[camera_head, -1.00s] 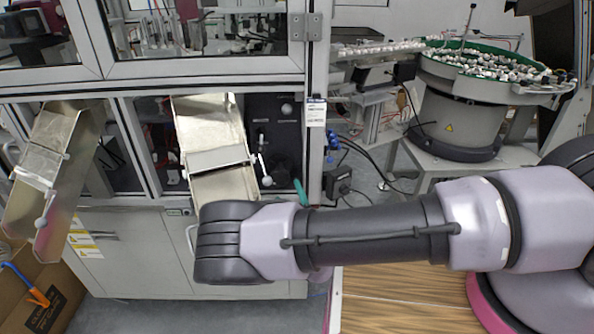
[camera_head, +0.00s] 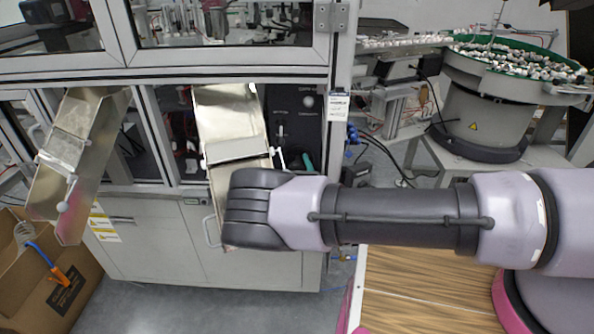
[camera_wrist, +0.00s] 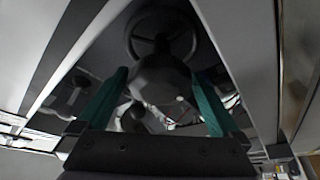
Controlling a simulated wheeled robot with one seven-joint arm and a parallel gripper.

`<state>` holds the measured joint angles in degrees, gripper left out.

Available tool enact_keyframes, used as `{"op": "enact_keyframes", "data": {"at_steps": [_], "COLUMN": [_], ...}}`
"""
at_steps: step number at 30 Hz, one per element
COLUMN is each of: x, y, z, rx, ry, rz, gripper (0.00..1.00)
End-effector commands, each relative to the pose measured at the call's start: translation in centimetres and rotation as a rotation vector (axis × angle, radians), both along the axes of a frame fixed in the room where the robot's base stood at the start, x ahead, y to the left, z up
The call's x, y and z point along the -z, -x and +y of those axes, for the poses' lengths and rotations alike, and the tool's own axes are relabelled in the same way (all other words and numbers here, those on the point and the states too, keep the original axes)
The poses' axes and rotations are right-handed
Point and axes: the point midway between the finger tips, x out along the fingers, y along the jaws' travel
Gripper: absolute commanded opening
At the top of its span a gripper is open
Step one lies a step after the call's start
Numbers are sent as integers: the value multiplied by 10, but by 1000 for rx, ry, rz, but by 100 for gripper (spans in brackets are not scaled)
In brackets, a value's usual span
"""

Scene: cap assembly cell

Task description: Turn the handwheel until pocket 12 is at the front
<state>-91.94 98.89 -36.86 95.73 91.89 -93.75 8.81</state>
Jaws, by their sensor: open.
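A dark handwheel (camera_wrist: 161,30) with a round rim and spokes shows at the top of the wrist view, inside a dark bay of the machine. A dark rounded body (camera_wrist: 160,78) sits below its centre. My gripper (camera_wrist: 158,75) is open, with one green finger on each side of that body. The wheel's rim lies beyond the fingertips, and I see no contact. In the head view my forearm and wrist hide most of the gripper; a bit of green finger (camera_head: 307,161) shows by the bay opening. No pocket numbers are legible, so I cannot tell which pocket is at the front.
Two metal chutes (camera_head: 84,140) (camera_head: 229,112) stick out of the machine front, the right one close to my wrist. A cabinet door (camera_head: 150,245) lies below. A bowl feeder (camera_head: 480,115) stands at the right. A cardboard box (camera_head: 75,290) is at lower left.

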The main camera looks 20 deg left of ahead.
Motion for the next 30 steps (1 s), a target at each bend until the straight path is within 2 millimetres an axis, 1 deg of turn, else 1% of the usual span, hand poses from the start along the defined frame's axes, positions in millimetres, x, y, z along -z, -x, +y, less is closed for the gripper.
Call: {"op": "enact_keyframes", "data": {"at_steps": [4, 5, 6, 8, 9, 10, 20, 26, 30], "x": [0, 0, 0, 0, 0, 0, 0, 1, 1], "y": [0, 0, 0, 0, 0, 0, 0, 1, 1], "z": [0, 0, 0, 0, 0, 0, -1, 0, 0], "rx": [0, 0, 0, 0, 0, 0, 1, 1, 0], "ry": [0, 0, 0, 0, 0, 0, 44, 157, 273], "rz": [0, 0, 0, 0, 0, 0, -10, -37, -65], "gripper": [100, 88, 73, 50, 35, 26, 26, 27, 27]}}
